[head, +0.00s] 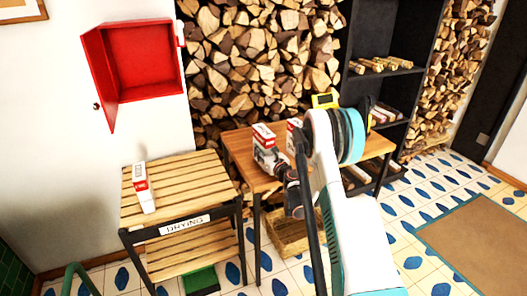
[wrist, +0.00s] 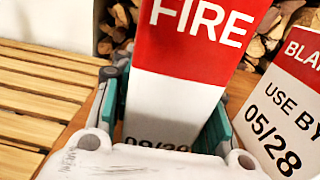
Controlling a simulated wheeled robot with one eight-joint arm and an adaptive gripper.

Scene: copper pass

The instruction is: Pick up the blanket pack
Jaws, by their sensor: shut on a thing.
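A red and white blanket pack (head: 263,138) stands upright at the wooden table. My gripper (head: 277,168) is shut on it, with one finger on each side. In the wrist view the held pack (wrist: 185,70) shows the word FIRE and a partly hidden date between the fingers of my gripper (wrist: 170,125). I cannot tell whether its base touches the table. A second blanket pack (wrist: 283,105), marked use by 05/28, stands just to its right, apart from it; it also shows in the head view (head: 293,130), partly behind my arm.
Another red and white pack (head: 143,190) lies on the slatted rack (head: 205,190) marked DRYING. The wooden table (head: 237,148) stands beside it. An open, empty red cabinet (head: 145,60) hangs on the left wall. A black shelf (head: 400,85) and stacked firewood (head: 262,60) stand behind.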

